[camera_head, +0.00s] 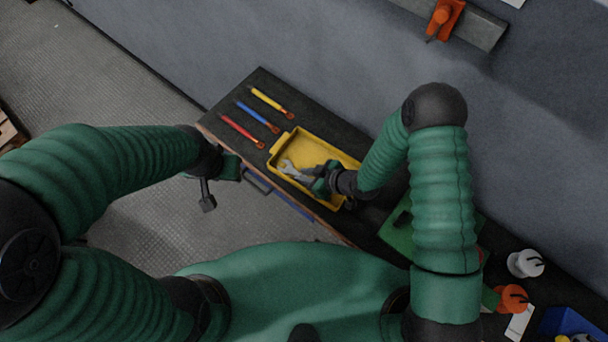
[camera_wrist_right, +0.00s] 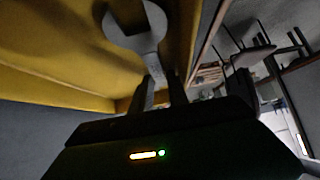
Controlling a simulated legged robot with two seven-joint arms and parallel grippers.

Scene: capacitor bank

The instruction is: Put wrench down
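A grey open-ended wrench (camera_head: 294,170) is over the yellow tray (camera_head: 274,160), with its jaw toward the tray's left end. My right gripper (camera_head: 318,182) is at the wrench's handle, over the tray. In the right wrist view the wrench (camera_wrist_right: 139,33) stands out from between the two dark fingers (camera_wrist_right: 160,92), which are closed on its handle. I cannot tell whether the wrench touches the tray floor. My left gripper (camera_head: 222,178) hangs in front of the bench's left part, away from the tray; its fingers are not clear.
Red (camera_head: 242,131), blue (camera_head: 258,117) and yellow (camera_head: 270,101) tools lie on the dark bench (camera_head: 262,82) left of the tray. A green object (camera_head: 397,232), a white cylinder (camera_head: 525,263) and an orange item (camera_head: 512,298) are to the right. A wall stands behind.

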